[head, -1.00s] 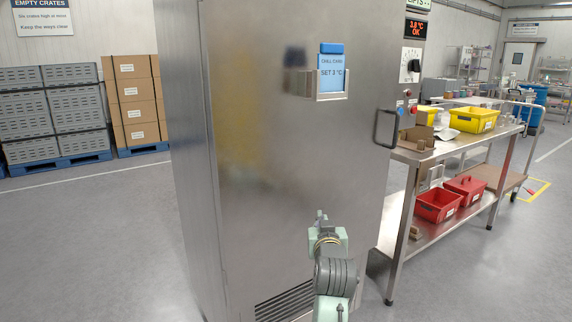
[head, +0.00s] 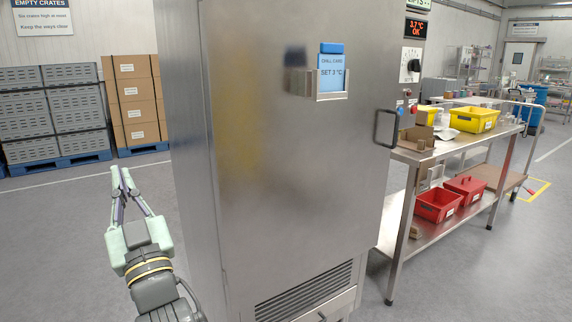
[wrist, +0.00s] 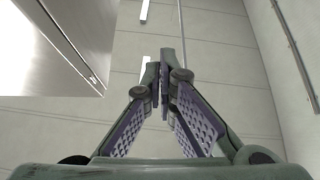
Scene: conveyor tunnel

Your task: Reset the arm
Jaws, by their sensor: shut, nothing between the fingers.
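My gripper (head: 121,182) is at the lower left of the head view, pointing up and away. It stands in front of open floor, left of the steel cabinet (head: 290,190). Its two pale green fingers with purple pads come together at the tips, with nothing held. In the wrist view my gripper (wrist: 165,78) is seen with its fingertips meeting. Behind it is a pale panelled wall, and a steel cabinet edge (wrist: 75,45) fills the upper left corner.
The cabinet door has a handle (head: 386,128) and a blue-carded holder (head: 331,82). A steel table (head: 409,153) stands at the right with yellow tubs (head: 474,120) and red boxes (head: 438,206). Grey crates (head: 79,90) and cartons (head: 133,102) stand at the back left. Floor between them and the cabinet is clear.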

